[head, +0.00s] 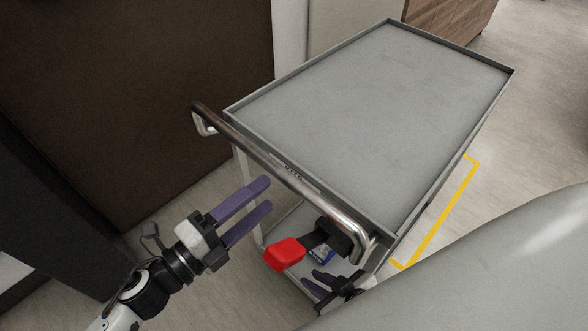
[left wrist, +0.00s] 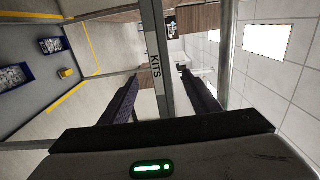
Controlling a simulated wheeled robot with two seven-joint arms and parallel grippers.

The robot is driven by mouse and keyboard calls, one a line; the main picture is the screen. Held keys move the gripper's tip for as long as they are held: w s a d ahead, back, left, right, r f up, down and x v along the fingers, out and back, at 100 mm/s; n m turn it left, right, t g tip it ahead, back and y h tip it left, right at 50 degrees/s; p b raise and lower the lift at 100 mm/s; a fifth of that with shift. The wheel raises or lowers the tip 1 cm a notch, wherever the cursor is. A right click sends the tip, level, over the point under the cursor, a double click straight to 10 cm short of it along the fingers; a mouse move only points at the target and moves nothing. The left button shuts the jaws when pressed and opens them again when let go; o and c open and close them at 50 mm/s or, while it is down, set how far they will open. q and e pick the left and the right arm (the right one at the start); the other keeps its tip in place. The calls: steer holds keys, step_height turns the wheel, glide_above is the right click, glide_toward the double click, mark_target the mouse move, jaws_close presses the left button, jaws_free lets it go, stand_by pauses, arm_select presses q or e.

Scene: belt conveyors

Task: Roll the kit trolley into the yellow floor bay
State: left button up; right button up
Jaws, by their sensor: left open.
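The kit trolley (head: 375,110) is a grey cart with a flat, empty top tray and a metal push handle (head: 290,170) on its near side. A yellow floor line (head: 440,215) of the bay shows along its right side; both ends turn in under the trolley. The wheels are hidden. My left gripper (head: 268,195) is open and empty, just short of the handle and lower left of it. In the left wrist view, the trolley's "KITS" edge (left wrist: 155,65) shows between the spread fingers. My right gripper (head: 318,283) is below the handle's right end; its purple fingers look apart.
Blue bins (left wrist: 15,77) and a yellow item (left wrist: 66,73) show in the left wrist view. A dark brown panel (head: 140,100) stands left; a wooden cabinet (head: 450,17) is beyond. Floor at right is clear.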

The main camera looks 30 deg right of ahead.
mark_target(294, 172)
arm_select(q)
steer(key=b+x, duration=0.2)
steer(key=x, duration=0.9)
steer(key=shift+d, duration=0.15)
steer(key=shift+c, duration=0.2)
jaws_close()
steer(key=shift+f, duration=0.15)
